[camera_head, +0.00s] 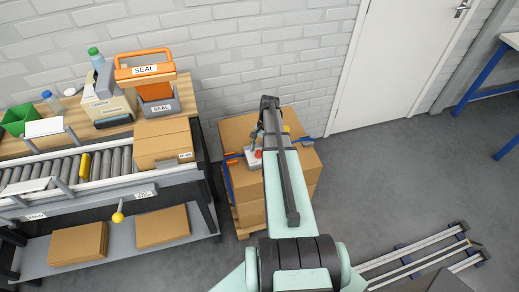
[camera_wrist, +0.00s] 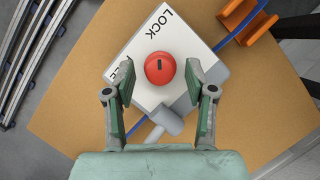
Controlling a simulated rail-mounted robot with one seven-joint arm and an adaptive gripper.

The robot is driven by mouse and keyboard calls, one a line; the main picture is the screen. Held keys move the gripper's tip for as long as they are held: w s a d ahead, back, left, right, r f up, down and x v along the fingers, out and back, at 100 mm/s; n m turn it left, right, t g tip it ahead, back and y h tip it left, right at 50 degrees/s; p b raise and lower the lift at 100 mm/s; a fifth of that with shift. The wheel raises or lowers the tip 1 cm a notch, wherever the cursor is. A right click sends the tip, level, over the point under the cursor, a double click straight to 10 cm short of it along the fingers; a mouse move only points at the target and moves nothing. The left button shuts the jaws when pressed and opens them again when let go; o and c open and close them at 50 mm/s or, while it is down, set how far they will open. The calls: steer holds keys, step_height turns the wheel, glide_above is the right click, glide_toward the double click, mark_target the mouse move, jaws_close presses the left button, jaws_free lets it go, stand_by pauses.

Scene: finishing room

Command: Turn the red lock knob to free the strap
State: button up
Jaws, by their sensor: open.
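The red lock knob (camera_wrist: 160,69) is round with a dark slot mark and sits on a white lock plate (camera_wrist: 135,49) printed LOCK. My gripper (camera_wrist: 162,81) is open, with one finger on each side of the knob and a gap to it on both sides. A blue strap (camera_wrist: 235,35) runs out from beside the plate across a cardboard box (camera_wrist: 75,105). In the head view the box stack (camera_head: 240,182) stands beyond my arm, with the lock unit (camera_head: 253,159) partly hidden behind the arm. The gripper is mostly hidden there.
An orange clip (camera_wrist: 246,20) is at the upper right of the box. A roller conveyor bench (camera_head: 100,184) with cartons and an orange SEAL tool (camera_head: 148,70) stands left of the stack.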

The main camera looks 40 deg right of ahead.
jaws_close()
steer(key=shift+n, duration=0.4)
steer(key=n+g+b, duration=0.1)
steer(key=n, duration=0.2)
steer(key=shift+w+a+f+h, duration=0.1)
steer(key=shift+w+h, duration=0.05)
steer(key=shift+h, duration=0.25)
steer(key=n, duration=0.2)
steer(key=n+g+h+b, duration=0.1)
steer(key=n, duration=0.2)
steer(key=shift+a+g, duration=0.15)
steer(key=shift+g, duration=0.15)
steer(key=n+h, duration=0.2)
steer(key=n, duration=0.2)
steer(key=shift+a+n+b, duration=0.15)
steer(key=shift+n+b, duration=0.15)
steer(key=shift+b, duration=0.1)
steer(key=shift+a+n+h, duration=0.1)
steer(key=shift+n+h, duration=0.9)
steer(key=shift+n, duration=1.3)
